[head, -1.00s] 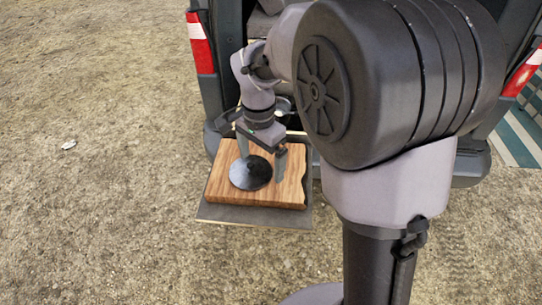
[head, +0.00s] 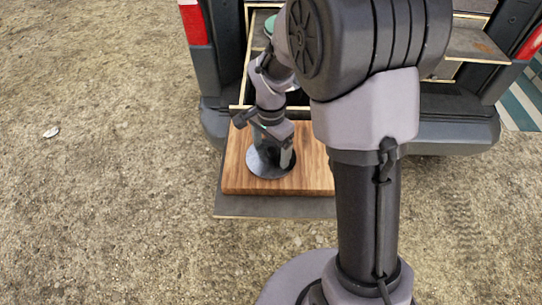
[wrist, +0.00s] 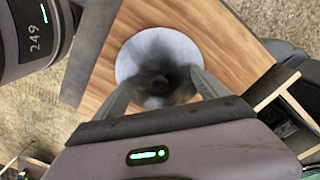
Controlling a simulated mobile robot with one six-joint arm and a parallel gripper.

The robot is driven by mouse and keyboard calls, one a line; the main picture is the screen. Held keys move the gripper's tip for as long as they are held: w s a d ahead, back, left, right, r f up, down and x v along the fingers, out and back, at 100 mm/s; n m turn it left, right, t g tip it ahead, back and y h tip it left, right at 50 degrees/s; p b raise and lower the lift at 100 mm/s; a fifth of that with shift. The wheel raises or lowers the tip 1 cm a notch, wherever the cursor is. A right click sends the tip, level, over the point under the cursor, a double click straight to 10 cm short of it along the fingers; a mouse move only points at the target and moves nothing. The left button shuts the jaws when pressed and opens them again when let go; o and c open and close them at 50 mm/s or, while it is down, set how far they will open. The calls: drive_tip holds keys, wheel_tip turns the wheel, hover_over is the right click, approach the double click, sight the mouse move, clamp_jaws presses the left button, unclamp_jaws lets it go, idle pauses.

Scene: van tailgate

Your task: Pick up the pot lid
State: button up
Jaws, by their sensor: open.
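My gripper (head: 273,160) is open and points down over the lid. In the wrist view the two fingers of my gripper (wrist: 160,88) stand on either side of the knob, with a gap to it. I cannot tell how far the fingertips are above the lid. My gripper hides part of the lid in the head view.
The wooden board (head: 312,178) lies on a grey pull-out shelf (head: 270,207) at the van's rear. The van's bumper (head: 440,130) and a wooden-edged drawer frame (head: 247,60) are close behind. Bare gravel (head: 110,190) lies to the left.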

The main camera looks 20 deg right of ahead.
drive_tip(key=shift+s, duration=0.15)
clamp_jaws()
drive_tip(key=shift+f, duration=0.1)
